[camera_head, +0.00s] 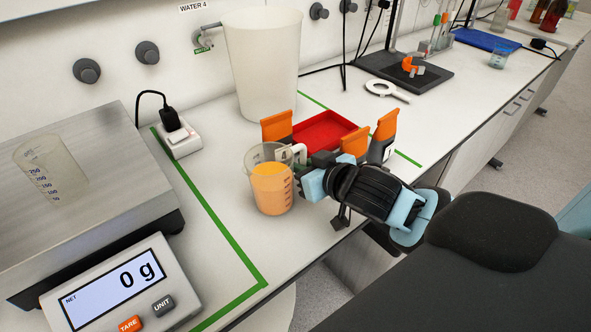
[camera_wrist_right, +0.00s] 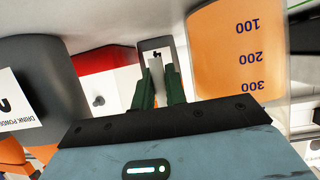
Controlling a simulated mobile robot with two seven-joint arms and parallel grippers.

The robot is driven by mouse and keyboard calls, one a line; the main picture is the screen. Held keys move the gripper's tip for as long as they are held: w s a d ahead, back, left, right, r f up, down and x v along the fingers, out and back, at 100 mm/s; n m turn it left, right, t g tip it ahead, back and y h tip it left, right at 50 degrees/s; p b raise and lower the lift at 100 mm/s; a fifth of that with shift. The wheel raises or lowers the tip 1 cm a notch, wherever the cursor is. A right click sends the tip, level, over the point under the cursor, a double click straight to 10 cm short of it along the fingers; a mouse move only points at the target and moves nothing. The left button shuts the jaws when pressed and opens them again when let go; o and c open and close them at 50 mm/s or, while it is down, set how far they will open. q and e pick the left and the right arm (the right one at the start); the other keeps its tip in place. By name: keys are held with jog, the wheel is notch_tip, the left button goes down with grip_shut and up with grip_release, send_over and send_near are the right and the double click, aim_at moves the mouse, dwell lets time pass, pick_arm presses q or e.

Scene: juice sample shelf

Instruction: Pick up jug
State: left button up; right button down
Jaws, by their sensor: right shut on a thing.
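The clear jug (camera_head: 270,188) with orange juice and a white handle is upright at the bench front, inside the green line. My right gripper (camera_head: 311,167) comes from the right and is shut on the jug's handle. In the right wrist view, the gripper's dark green fingers (camera_wrist_right: 159,88) are on either side of the white handle (camera_wrist_right: 156,72). The juice-filled jug wall (camera_wrist_right: 238,50) with its printed scale is beside them. Whether the jug's base touches the bench is hard to tell. Another clear, empty jug (camera_head: 38,175) stands on the scale at left. My left gripper is not in view.
The scale display (camera_head: 115,285) reads 0 g. A tall white container (camera_head: 263,75) stands behind the jug. A power socket (camera_head: 178,140) is at left. Bench between jug and scale is clear.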

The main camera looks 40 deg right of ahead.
aim_at(301, 156)
jog(key=r, duration=0.3)
jog(key=shift+s+a+r, duration=0.2)
jog(key=shift+a, duration=0.15)
jog(key=s+a+p, duration=0.1)
jog(key=s+a, duration=0.1)
jog(key=s+a+r, duration=0.1)
jog(key=s+a, duration=0.2)
jog(key=shift+s+a+r+p, duration=0.1)
jog(key=shift+s+a+p, duration=0.15)
jog(key=shift+a+p, duration=0.1)
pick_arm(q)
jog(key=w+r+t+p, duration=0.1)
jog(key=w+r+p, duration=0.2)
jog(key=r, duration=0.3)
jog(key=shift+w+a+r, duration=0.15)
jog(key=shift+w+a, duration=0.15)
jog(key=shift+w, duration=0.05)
pick_arm(e)
jog(key=s+a, duration=0.5)
jog(key=shift+a, duration=0.2)
